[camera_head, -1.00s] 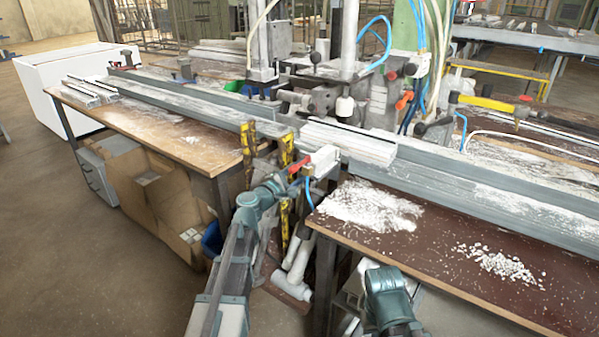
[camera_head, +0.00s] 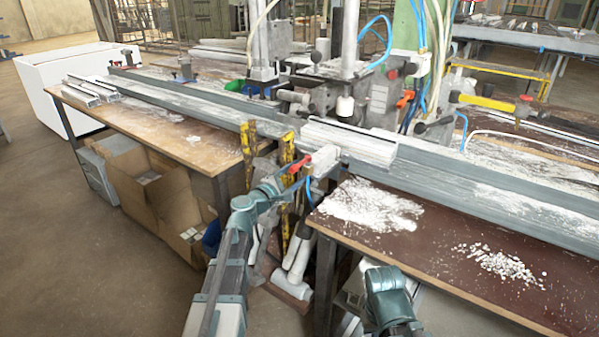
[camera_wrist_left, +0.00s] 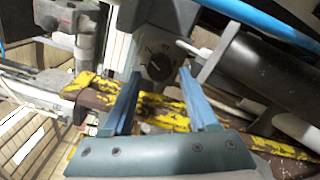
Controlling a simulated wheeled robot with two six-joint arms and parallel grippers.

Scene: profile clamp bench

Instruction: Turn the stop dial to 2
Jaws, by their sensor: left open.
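The marks are too small to read the setting surely. My left gripper (camera_wrist_left: 160,82) is open, its two blue fingers on either side of the dial's lower part. I cannot tell whether they touch it. In the head view my left gripper (camera_head: 289,182) is at the front of the clamp, by a red lever (camera_head: 297,165) and a white block (camera_head: 324,160). The dial is hidden there. My right gripper is out of view.
Yellow, worn posts (camera_head: 286,185) stand close to my left gripper. A long grey rail (camera_head: 455,190) runs across the bench. The dark red tabletop (camera_head: 450,285) at right holds white chips. Cardboard boxes (camera_head: 150,185) stand under the left table.

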